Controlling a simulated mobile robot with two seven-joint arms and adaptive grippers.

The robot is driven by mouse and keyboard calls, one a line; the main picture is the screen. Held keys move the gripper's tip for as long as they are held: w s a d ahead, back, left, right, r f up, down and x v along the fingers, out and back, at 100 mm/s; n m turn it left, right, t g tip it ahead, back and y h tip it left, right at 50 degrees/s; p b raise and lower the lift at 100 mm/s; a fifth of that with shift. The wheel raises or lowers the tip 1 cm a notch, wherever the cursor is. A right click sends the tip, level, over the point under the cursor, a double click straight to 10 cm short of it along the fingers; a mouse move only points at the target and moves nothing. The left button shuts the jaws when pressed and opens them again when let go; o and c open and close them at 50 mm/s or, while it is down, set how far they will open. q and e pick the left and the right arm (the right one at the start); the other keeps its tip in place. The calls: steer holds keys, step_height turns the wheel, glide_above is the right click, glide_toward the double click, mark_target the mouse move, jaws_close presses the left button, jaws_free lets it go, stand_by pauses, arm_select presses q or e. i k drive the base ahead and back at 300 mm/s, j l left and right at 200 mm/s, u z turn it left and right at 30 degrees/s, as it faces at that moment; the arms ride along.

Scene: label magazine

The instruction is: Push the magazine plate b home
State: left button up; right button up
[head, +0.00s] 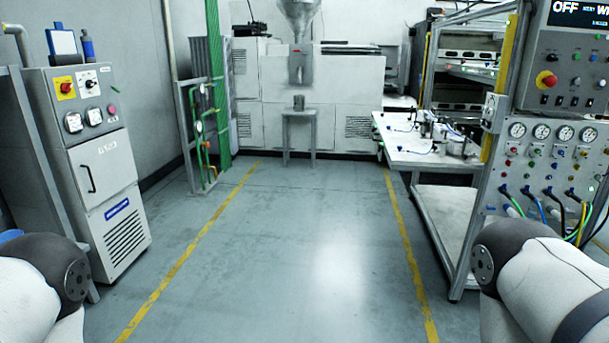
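I cannot make out magazine plate b or a label magazine in the head view. A white worktable (408,150) at the right carries several small fixtures (455,138), too small to tell apart. Only parts of my own arms show, at the lower left and lower right corners. Neither gripper is in view, so I cannot see whether they hold anything.
A grey control cabinet (100,165) stands at the left. A panel with gauges and hoses (545,160) stands close at the right. A white machine with a hopper (300,85) is at the back, a small stand (299,115) before it. The floor (275,240) between yellow lines is clear.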

mark_target(417, 155)
steer(key=i+z, duration=0.2)
steer(key=i, duration=0.3)
steer(key=i+j+z, duration=0.2)
steer(key=i, duration=0.3)
steer(key=i+j+z, duration=0.2)
steer(key=i, duration=0.3)
steer(key=i+j+z, duration=0.2)
steer(key=i+j, duration=0.15)
steer(key=i, duration=0.15)
